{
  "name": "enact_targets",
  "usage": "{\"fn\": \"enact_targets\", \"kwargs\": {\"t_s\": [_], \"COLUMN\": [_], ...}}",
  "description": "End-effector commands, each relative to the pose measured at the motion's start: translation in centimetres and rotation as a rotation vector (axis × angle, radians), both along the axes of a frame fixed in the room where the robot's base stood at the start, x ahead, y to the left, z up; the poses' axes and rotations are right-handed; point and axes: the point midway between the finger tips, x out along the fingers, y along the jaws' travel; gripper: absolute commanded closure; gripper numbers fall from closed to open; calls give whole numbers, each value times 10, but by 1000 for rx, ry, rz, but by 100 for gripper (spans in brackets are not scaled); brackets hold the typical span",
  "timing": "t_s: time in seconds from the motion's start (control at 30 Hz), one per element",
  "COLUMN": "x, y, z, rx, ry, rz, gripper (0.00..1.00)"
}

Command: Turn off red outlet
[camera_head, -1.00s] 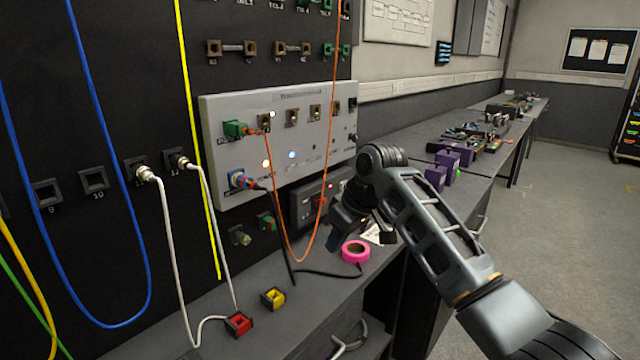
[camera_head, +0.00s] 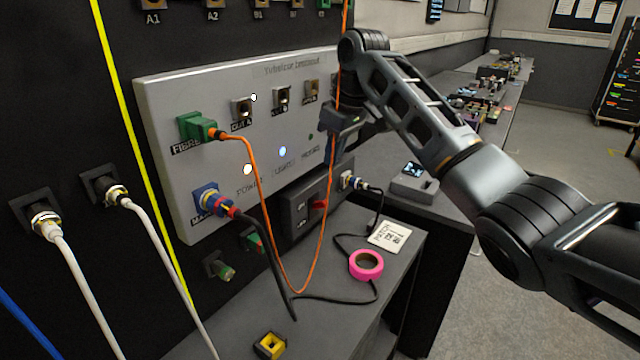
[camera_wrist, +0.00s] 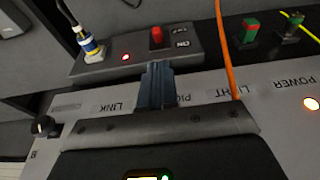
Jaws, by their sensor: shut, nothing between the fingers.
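The outlet (camera_head: 292,222) is a dark box with a red switch (camera_head: 319,204), mounted low under the grey panel. In the wrist view the box (camera_wrist: 105,66) appears upside down, with its red switch (camera_wrist: 157,36) beside ON and OFF labels. A small red light (camera_wrist: 126,57) glows on it. I cannot tell which way the switch is set. A black cable's plug (camera_head: 348,182) sits in the box's right end. My gripper (camera_head: 331,152) has its blue fingers shut and empty, in front of the panel's lower right. In the wrist view the fingertips (camera_wrist: 158,68) appear just short of the switch, apart from it.
An orange cable (camera_head: 262,195) loops from the green port past the box. The grey panel (camera_head: 215,100) stands close behind my gripper. Pink tape (camera_head: 366,264), a label card (camera_head: 389,236) and a yellow block (camera_head: 269,345) lie on the bench.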

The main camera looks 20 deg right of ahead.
Motion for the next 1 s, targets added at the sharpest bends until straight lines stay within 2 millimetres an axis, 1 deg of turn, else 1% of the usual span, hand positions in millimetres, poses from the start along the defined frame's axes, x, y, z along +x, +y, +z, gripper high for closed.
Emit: {"fn": "enact_targets", "kwargs": {"t_s": [0.17,0.27,0.37,0.7,0.9,1.0], "x": [0,1,3,15,20,20], "y": [0,1,3,11,15,16], "z": [-1,-5,-16,-71,-92,-96], "rx": [0,0,0,0,1,0], "ry": [0,1,2,2,1,0], "rz": [0,0,-1,-1,-1,0], "gripper": [100,100,100,100,100,100]}}
